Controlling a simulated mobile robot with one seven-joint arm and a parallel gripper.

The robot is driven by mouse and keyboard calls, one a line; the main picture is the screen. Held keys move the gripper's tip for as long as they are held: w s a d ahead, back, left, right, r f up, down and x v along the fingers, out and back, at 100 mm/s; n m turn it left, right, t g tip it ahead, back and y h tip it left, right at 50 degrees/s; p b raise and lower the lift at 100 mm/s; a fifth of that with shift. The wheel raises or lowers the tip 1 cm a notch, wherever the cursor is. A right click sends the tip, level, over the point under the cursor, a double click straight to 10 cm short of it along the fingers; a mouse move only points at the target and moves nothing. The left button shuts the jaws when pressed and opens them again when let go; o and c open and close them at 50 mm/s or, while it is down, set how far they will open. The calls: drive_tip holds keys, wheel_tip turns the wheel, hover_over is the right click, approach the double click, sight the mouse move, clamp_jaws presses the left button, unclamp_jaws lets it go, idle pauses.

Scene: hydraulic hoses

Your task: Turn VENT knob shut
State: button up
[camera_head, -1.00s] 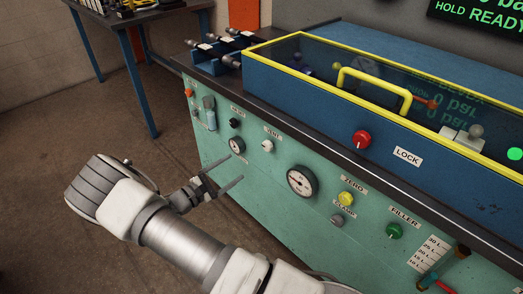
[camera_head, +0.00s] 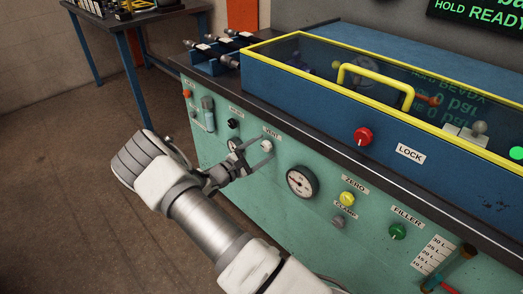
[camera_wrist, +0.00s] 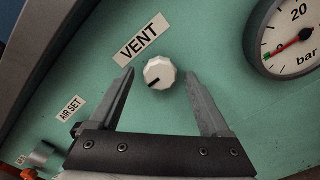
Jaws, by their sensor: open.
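The VENT knob (camera_wrist: 160,73) is a small white fluted knob with a dark index mark that points to the lower left in the wrist view. It sits on the green panel below its VENT label (camera_wrist: 141,39). In the head view the knob (camera_head: 266,146) shows just beyond my fingers. My gripper (camera_wrist: 158,93) is open and empty. Its two fingers lie to the left and right of the knob in the wrist view, with gaps on both sides. In the head view my gripper (camera_head: 262,156) is close to the panel.
A pressure gauge (camera_head: 301,182) is right of the VENT knob. A black knob (camera_head: 232,123) labelled AIR SET is to its left. The bench edge (camera_head: 300,135) runs above the panel.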

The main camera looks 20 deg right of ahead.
clamp_jaws()
idle(0.3)
drive_tip(key=shift+n, duration=0.3)
drive_tip(key=n+p, duration=0.2)
drive_tip(key=shift+r+n, duration=0.1)
drive_tip(key=shift+n, duration=0.3)
drive_tip(key=n+p, duration=0.2)
drive_tip(key=n, duration=0.3)
drive_tip(key=shift+s, duration=0.15)
drive_tip(key=n+p, duration=0.1)
drive_tip(key=n, duration=0.3)
drive_tip(key=shift+n, duration=0.4)
drive_tip(key=shift+s+n+p, duration=0.15)
drive_tip(key=shift+n+p, duration=0.55)
drive_tip(key=shift+n, duration=1.6)
